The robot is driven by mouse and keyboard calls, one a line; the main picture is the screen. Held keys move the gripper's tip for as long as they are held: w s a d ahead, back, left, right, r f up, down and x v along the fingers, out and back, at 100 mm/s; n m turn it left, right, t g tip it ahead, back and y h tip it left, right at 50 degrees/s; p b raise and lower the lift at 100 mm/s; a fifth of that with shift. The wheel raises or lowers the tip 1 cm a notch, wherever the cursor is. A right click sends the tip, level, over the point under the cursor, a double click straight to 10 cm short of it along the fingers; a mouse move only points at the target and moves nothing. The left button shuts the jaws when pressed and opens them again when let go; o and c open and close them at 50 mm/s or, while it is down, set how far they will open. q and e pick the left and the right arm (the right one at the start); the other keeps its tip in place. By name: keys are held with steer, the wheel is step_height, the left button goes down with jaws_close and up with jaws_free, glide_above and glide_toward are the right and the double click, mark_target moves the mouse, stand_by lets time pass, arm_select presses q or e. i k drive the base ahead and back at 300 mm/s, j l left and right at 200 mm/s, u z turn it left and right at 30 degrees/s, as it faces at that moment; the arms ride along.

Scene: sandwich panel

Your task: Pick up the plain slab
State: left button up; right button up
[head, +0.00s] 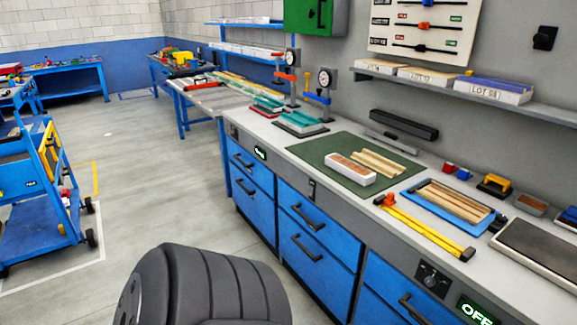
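A white slab-like block (349,175) with a brown, grained top lies on the green mat (325,152) on the workbench. Pale wooden strips (382,162) lie beside it on the mat. On the wall shelf, several white slabs lie in a row; the right one (494,93) has a blue top and a printed lot label, and the middle one (428,78) has a tan top and faint printing. I cannot tell which piece is the plain slab. Neither of my grippers is in view.
A blue tray (415,206) holds wooden strips, with a yellow bar clamp (428,229) in front of it. Green-topped plates (300,123) and dial gauges (325,78) stand farther back. A blue cart (40,205) stands at left.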

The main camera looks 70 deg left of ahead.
mark_target(362, 174)
steer(key=u, duration=1.75)
